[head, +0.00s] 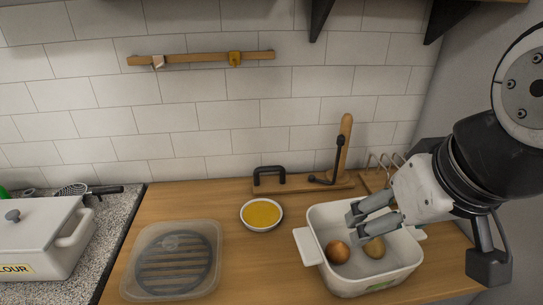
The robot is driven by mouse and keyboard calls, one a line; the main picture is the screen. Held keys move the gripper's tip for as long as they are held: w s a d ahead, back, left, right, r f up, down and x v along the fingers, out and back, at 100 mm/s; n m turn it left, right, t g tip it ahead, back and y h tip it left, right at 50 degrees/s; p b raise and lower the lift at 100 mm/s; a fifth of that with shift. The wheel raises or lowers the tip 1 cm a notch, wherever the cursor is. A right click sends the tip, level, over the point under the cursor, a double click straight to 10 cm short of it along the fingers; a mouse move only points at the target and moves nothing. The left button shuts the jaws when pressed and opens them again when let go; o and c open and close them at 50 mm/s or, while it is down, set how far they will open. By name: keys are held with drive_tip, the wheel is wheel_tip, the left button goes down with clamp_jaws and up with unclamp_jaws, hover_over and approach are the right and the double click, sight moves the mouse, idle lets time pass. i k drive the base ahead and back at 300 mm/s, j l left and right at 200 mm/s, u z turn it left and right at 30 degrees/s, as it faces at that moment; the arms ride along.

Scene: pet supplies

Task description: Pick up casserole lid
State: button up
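My gripper (358,221) is at the right, over the back left part of a white casserole dish (376,286). Its two grey fingers point left and look apart, with nothing visible between them. I cannot tell its exact height above the dish. The dish is uncovered and holds a brown onion (338,252) and a paler potato-like item (374,248). No lid lies on the dish. A translucent square cover (172,261) with a round, dark striped shape lies flat at the left of the wooden counter; I cannot tell whether this is the casserole lid.
A bowl of yellow contents (262,214) stands between cover and dish. A white flour box (40,238) with a knobbed lid is far left on speckled counter. A wooden board (300,185) and wire rack (386,165) are at the wall. Shelf brackets hang above.

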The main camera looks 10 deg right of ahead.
sight(181, 260)
drive_tip(key=j+u, duration=0.15)
drive_tip(key=j, duration=0.3)
drive_tip(key=i+j+u, duration=0.1)
drive_tip(key=j, duration=0.4)
drive_tip(key=j+u, duration=0.15)
drive_tip(key=j, duration=0.3)
drive_tip(key=i+j+u, duration=0.15)
drive_tip(key=j, duration=0.3)
